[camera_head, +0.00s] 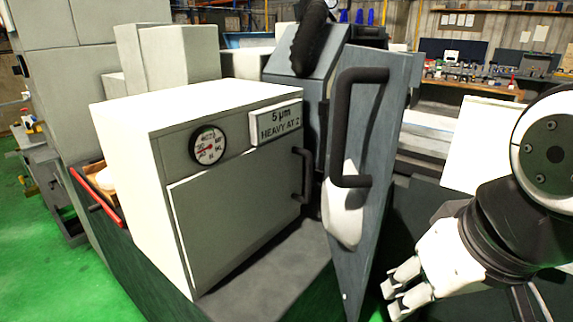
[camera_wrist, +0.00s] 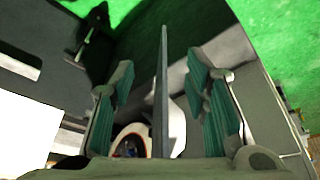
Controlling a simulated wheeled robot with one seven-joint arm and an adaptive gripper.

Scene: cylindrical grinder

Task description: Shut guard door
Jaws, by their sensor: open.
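The guard door (camera_head: 375,130) is a tall grey panel that stands swung out, edge towards the camera, in the head view. A black bar handle (camera_head: 340,125) is on its face. My gripper (camera_head: 394,291) is open, low and just right of the door. In the wrist view the open fingers (camera_wrist: 162,100) with teal pads show on both sides of a thin upright edge, which looks like the door (camera_wrist: 162,60). I cannot tell how deep the edge lies between the pads. No finger visibly touches it.
A light grey cabinet (camera_head: 230,200) with a dial gauge (camera_head: 208,145) and a label plate (camera_head: 275,125) stands left of the door. A white rounded part (camera_head: 342,215) sits by the door's lower face. Workbenches (camera_head: 470,90) line the back right. Green floor (camera_head: 80,285) is clear at the lower left.

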